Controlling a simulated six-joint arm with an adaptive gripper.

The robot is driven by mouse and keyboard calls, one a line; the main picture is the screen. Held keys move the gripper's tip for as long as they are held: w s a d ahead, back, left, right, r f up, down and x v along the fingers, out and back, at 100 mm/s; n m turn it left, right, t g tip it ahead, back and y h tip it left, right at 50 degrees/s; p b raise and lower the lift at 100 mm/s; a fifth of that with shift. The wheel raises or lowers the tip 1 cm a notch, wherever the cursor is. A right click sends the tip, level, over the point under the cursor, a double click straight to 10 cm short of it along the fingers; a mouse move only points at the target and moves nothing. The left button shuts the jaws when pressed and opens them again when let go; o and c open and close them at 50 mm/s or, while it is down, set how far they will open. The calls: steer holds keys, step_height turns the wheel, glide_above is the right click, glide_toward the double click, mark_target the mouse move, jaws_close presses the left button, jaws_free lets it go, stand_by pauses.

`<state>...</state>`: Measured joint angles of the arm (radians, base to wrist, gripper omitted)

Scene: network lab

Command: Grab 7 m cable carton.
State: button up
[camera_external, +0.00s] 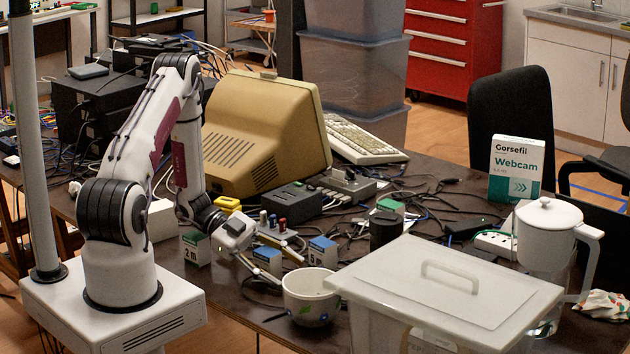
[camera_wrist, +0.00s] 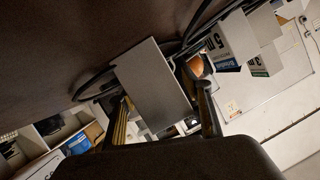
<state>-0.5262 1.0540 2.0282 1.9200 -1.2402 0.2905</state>
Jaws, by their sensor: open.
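My gripper (camera_external: 285,262) is open, low over the table, with its fingers spread around a small blue and white carton (camera_external: 267,261). In the wrist view, a plain pale carton face (camera_wrist: 155,85) lies between the fingers of my gripper (camera_wrist: 166,95); a gap shows on the right side. I cannot read a length on this carton. A blue carton marked 5 m (camera_external: 321,251) stands to the right. A green carton marked 2 m (camera_external: 195,248) stands to the left. Another green-topped carton (camera_external: 390,208) stands farther back. I cannot make out a 7 m label on any carton.
A white pot (camera_external: 308,297) stands close in front of my gripper. A lidded clear bin (camera_external: 440,290) and a black cylinder (camera_external: 384,230) are to the right. A beige monitor (camera_external: 262,135) stands behind. Loose cables (camera_external: 440,205) cover much of the table.

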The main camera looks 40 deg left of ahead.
steer(key=shift+c, duration=0.5)
steer(key=c, duration=1.3)
steer(key=shift+r, duration=0.2)
step_height(320, 180, up, 10)
steer(key=shift+f, duration=0.15)
